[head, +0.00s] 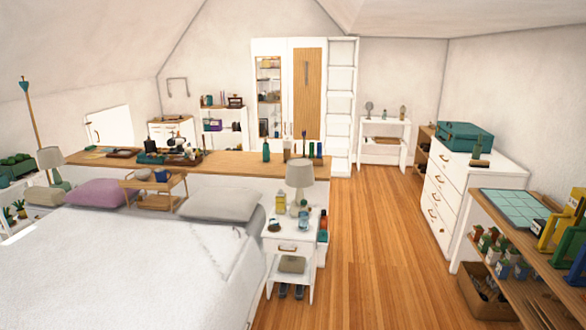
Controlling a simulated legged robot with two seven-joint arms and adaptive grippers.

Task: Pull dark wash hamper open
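I cannot pick out a dark wash hamper anywhere in the head view. The large white bed fills the lower left and hides much of the floor behind it. Neither my left nor my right gripper is in view.
A white bed (120,265) and a white nightstand (290,243) stand left of the clear wood floor (375,255). A white dresser (470,190) with a teal case (465,137) and a wooden shelf (540,262) line the right. A tall wardrobe (308,85) stands at the back.

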